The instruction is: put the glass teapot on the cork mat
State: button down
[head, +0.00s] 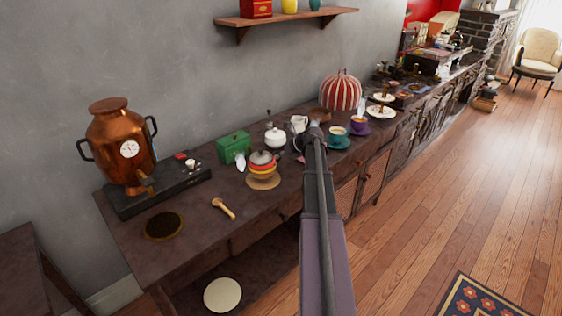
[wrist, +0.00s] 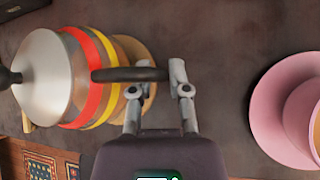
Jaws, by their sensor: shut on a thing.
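The glass teapot (head: 262,167), striped red, yellow and orange with a grey lid, stands over the round tan cork mat (head: 263,184) on the counter. In the wrist view the teapot (wrist: 88,78) fills the left side, its lid nearest me. The mat's rim (wrist: 152,88) shows behind its base. I cannot tell whether the base touches the mat. My gripper (wrist: 160,74) is shut on the teapot's dark handle. In the head view my arm hides most of the gripper.
A pink saucer (wrist: 262,115) with a cup lies right of my gripper. A green box (head: 233,147) and a white pot (head: 275,138) stand behind the teapot. A wooden scoop (head: 224,209), a dark round mat (head: 163,226) and a copper urn (head: 122,145) are to the left.

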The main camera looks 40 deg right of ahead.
jog(key=shift+f+b, duration=0.3)
jog(key=shift+f, duration=0.2)
jog(key=c, duration=0.6)
grip_release()
jog(key=shift+r, duration=0.1)
jog(key=shift+p+v, duration=4.15)
jog(key=shift+v, duration=1.85)
